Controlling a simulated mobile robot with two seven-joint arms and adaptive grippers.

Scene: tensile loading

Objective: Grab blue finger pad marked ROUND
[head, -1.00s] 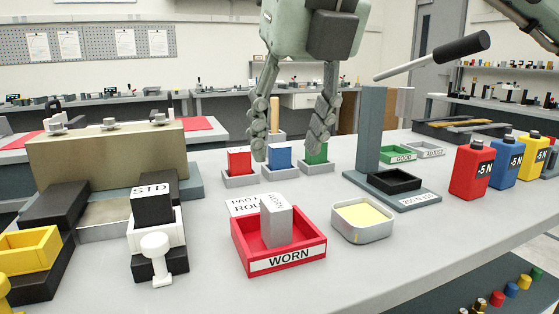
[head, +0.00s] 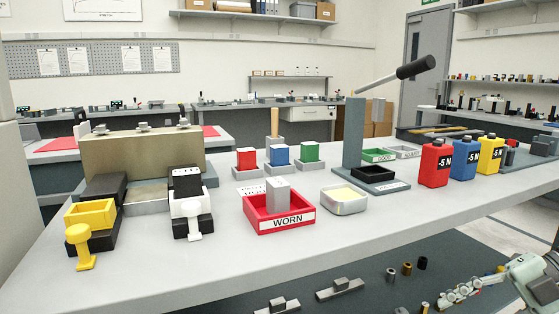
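The blue finger pad (head: 280,154) stands upright in a small grey holder (head: 281,168) on the long bench. It is between a red block (head: 246,158) and a green block (head: 309,151) in like holders. I cannot read any ROUND marking on it. No gripper is near it. My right gripper (head: 446,301) is low at the bottom right, in front of and below the bench top, far from the pad. I see it side-on and cannot tell whether its fingers are apart. My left gripper is not in view.
A large beige-topped fixture (head: 135,158) is at left. Bottles (head: 436,165) stand at right.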

